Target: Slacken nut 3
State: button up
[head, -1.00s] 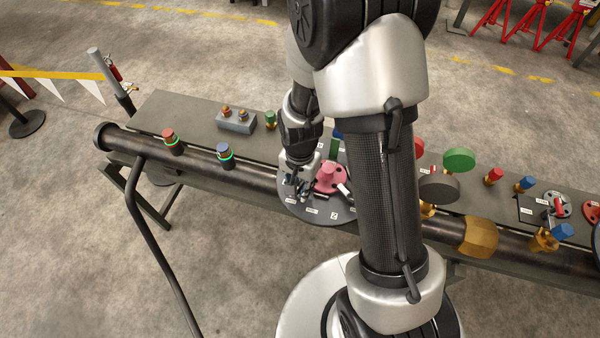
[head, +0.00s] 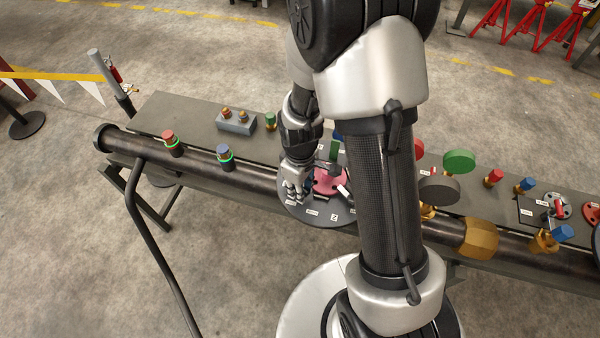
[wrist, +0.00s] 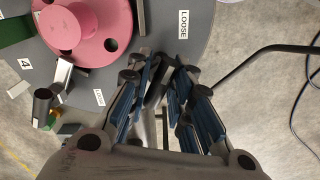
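The dark round plate (wrist: 225,25) carries a pink-red flanged spool (head: 327,182), which also shows at the upper left of the wrist view (wrist: 112,35). Labels on the plate include LOOSE (wrist: 184,24) and 4 (wrist: 24,63). A silver bar (wrist: 62,76) and a dark capped cylinder (wrist: 42,106) are beside label 4. My gripper (wrist: 166,66) is low over the plate's edge, between LOOSE and another small label. Its fingertips look close, with a dark narrow part between them; I cannot tell whether they touch it. Nut 3 is not readable and may be hidden by the fingers.
A long pipe (head: 195,165) runs along the bench (head: 160,112). Red and blue capped fittings (head: 172,140) stand on it at left. A green disc (head: 459,160), a grey disc (head: 440,190) and a brass fitting (head: 480,238) are at right. My arm hides the middle.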

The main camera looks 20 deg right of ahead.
jog(key=shift+m, duration=0.9)
notch_tip(320, 180, up, 7)
jog(key=p, duration=0.5)
